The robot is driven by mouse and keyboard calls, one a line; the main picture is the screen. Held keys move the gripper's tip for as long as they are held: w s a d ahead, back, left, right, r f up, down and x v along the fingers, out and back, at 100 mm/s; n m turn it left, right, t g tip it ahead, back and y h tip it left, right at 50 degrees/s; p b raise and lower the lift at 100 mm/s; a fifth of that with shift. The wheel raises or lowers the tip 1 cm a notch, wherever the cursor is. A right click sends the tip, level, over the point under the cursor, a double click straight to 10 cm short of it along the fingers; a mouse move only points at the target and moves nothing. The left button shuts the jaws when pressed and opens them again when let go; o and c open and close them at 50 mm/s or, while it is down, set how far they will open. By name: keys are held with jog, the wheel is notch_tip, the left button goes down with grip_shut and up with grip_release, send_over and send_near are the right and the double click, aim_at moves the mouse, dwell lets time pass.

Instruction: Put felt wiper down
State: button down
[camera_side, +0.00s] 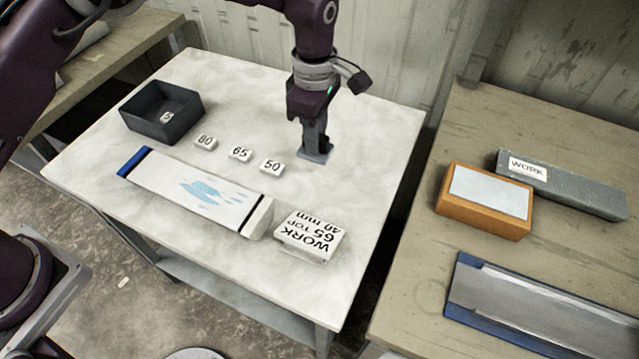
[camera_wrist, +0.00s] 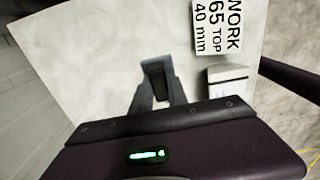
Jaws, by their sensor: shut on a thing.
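My gripper (camera_side: 316,150) points straight down over the back right part of the white table (camera_side: 120,215). Its fingers are shut on a small dark block, which I take to be the felt wiper (camera_wrist: 156,78). In the side view the fingers mostly hide it, and its lower end is at or very near the tabletop; I cannot tell whether it touches. The wrist view shows the dark block between the two grey fingertips (camera_wrist: 157,88).
A long white liner with blue streaks (camera_side: 200,190) lies front left. A sign block (camera_side: 310,235) stands to its right. Number tiles (camera_side: 240,153) lie left of my gripper, and a dark open box (camera_side: 135,105) beyond them. A side bench (camera_side: 400,300) holds an orange-framed block (camera_side: 485,210), a grey bar (camera_side: 590,190) and a blue-edged tray (camera_side: 455,300).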

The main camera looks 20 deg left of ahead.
jog(key=f, duration=0.6)
jog(key=d+f, duration=0.1)
jog(key=f, duration=0.3)
jog(key=shift+f, duration=0.25)
jog(key=c, duration=1.3)
grip_release()
jog(key=shift+r, duration=0.1)
notch_tip(320, 180, up, 12)
jog(key=shift+r, duration=0.15)
jog(key=shift+a, duration=0.1)
